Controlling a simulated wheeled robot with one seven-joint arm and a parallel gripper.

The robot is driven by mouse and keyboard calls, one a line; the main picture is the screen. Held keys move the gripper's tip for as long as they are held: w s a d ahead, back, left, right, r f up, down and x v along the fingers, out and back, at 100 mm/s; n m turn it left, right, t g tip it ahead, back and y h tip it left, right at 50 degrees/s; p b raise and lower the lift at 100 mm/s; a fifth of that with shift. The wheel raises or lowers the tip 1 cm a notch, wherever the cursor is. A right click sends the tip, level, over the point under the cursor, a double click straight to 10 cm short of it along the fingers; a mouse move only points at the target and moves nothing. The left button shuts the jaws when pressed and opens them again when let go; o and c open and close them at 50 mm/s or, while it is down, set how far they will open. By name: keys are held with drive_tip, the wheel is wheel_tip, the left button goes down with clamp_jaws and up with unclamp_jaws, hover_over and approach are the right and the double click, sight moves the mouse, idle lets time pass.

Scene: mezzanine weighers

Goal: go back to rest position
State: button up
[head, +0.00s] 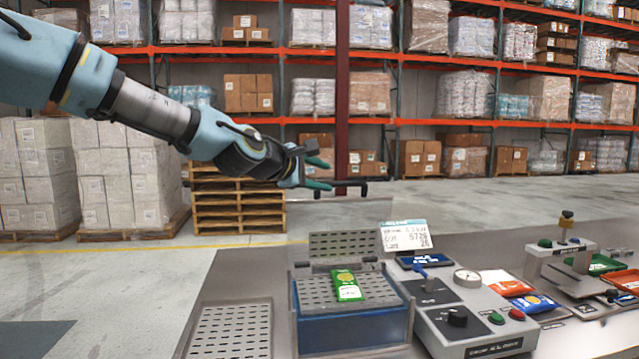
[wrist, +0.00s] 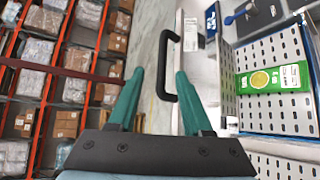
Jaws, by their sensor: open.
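My gripper (head: 318,172) is in the air at the upper middle of the head view, beyond the back edge of the bench. In the wrist view its two green fingers (wrist: 158,97) are apart, with nothing held between them. A green packet (head: 346,285) lies on the perforated plate of the blue-sided weigher (head: 350,331), below my gripper and apart from it. The packet also shows at the right of the wrist view (wrist: 275,79). A black handle (wrist: 166,62) appears beyond the fingertips in the wrist view.
A control box (head: 475,325) with knob, gauge and buttons stands right of the weigher. Orange and blue packets (head: 535,302) lie further right. A label card (head: 406,235) stands behind. Pallets (head: 238,205) and racks of boxes fill the background, with open floor (head: 130,290) at left.

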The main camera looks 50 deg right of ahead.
drive_tip(key=shift+a+r, duration=0.1)
drive_tip(key=shift+a, duration=0.3)
idle(0.3)
drive_tip(key=w+a+f+m+t+y, duration=0.1)
drive_tip(key=w+a+f+y, duration=0.25)
drive_tip(key=a+f, duration=0.4)
drive_tip(key=w+a+f+m+t+y, duration=0.15)
drive_tip(key=w+a+f, duration=0.35)
drive_tip(key=a, duration=0.6)
drive_tip(key=w+a+f+m+y, duration=0.2)
drive_tip(key=w+a+f+y, duration=0.25)
drive_tip(key=a+f, duration=0.4)
drive_tip(key=s+a+f+g+y, duration=0.1)
drive_tip(key=s+a+y, duration=0.1)
drive_tip(key=a, duration=1.5)
drive_tip(key=s+a+f+m+y, duration=0.1)
drive_tip(key=s+a, duration=0.4)
drive_tip(key=a, duration=1.1)
drive_tip(key=shift+s+a+f+g+y, duration=0.2)
drive_tip(key=shift+a+f+g+y, duration=0.2)
drive_tip(key=shift+y, duration=0.45)
